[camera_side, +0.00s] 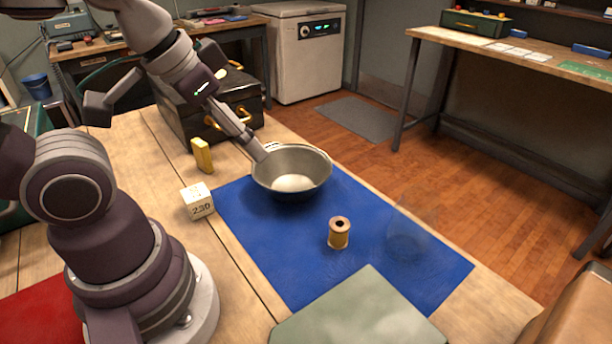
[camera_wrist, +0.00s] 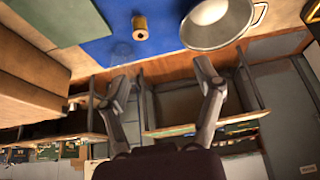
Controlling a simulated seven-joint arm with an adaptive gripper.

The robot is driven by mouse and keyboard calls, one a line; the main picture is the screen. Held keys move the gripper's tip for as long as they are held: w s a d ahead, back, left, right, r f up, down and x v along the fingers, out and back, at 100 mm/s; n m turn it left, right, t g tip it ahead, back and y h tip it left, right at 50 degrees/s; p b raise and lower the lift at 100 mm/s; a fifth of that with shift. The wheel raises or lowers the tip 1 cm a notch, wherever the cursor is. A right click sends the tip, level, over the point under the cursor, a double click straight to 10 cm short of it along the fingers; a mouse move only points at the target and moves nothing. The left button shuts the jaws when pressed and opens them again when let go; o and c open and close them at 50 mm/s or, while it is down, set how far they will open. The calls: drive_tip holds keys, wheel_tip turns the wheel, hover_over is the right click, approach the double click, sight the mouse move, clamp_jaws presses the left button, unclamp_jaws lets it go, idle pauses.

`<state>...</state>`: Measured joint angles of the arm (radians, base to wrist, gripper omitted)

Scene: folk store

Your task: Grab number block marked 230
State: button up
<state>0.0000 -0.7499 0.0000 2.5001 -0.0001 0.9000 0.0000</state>
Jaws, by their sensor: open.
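The number block (camera_side: 198,203) is a small white cube marked 230. It rests on the wooden table beside the left edge of the blue mat, near my arm's base, in the side view. It does not show in the wrist view. My gripper (camera_wrist: 165,72) has its two fingers spread wide with nothing between them. In the side view it is farther back than the block, and one finger overlaps the bowl's left rim. I cannot tell whether they touch.
A metal bowl (camera_side: 291,172) and a thread spool (camera_side: 339,233) stand on the blue mat (camera_side: 270,232). A yellow block (camera_side: 202,156) stands behind the number block. A dark toolbox (camera_side: 185,112) is at the back. A grey-green box (camera_side: 358,312) is in front.

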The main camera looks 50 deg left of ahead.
drive_tip(key=shift+o, duration=0.7)
drive_tip(key=n+g+y, duration=0.2)
drive_tip(key=n+g, duration=0.3)
drive_tip(key=n, duration=1.2)
approach(195, 192)
drive_tip(key=shift+a, duration=0.2)
drive_tip(key=shift+n+g, duration=0.3)
drive_tip(key=f, duration=0.4)
drive_tip(key=shift+s+a+f, duration=0.1)
drive_tip(key=shift+a, duration=0.3)
drive_tip(key=f, duration=0.6)
drive_tip(key=shift+w+a+f, duration=0.1)
drive_tip(key=shift+w+a, duration=0.15)
drive_tip(key=shift+w, duration=0.1)
drive_tip(key=shift+c, duration=0.2)
